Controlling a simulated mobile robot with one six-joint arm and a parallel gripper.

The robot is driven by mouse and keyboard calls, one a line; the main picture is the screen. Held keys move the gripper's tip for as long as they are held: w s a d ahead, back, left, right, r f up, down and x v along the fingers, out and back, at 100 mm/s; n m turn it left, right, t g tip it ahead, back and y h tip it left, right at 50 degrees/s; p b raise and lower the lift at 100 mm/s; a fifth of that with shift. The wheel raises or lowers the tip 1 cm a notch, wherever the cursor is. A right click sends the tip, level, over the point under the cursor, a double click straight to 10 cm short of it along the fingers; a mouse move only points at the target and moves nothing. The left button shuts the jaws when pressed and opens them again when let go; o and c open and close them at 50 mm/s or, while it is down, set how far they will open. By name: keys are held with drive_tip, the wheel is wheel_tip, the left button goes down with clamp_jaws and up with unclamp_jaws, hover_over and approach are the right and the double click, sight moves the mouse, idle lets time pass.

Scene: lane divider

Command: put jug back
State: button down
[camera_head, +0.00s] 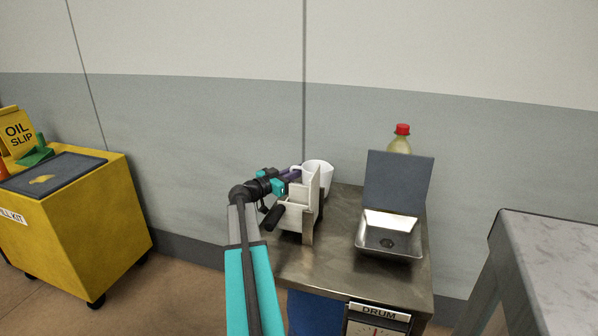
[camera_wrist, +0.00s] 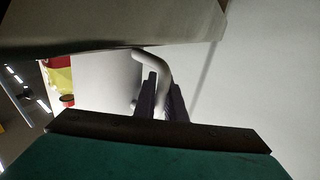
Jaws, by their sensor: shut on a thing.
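A white jug (camera_head: 319,174) is at the back of the steel bench, behind a pale upright divider (camera_head: 311,205). Its base is hidden by the divider, so I cannot tell whether it touches the bench. My gripper (camera_head: 291,175) reaches in from the left and is shut on the jug's handle (camera_head: 296,167). In the wrist view the curved white handle (camera_wrist: 158,66) runs between my dark fingers (camera_wrist: 161,100), with the jug's pale body (camera_wrist: 108,80) to its left.
To the right are a steel basin (camera_head: 389,237), a grey upright panel (camera_head: 397,182) and a red-capped bottle (camera_head: 401,140). Bare bench (camera_head: 325,260) lies in front.

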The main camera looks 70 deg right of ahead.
drive_tip(key=shift+f, duration=0.15)
drive_tip(key=c, duration=1.8)
unclamp_jaws()
drive_tip(key=shift+r, duration=0.2)
drive_tip(key=v, duration=1.2)
drive_tip(key=shift+b, duration=0.35)
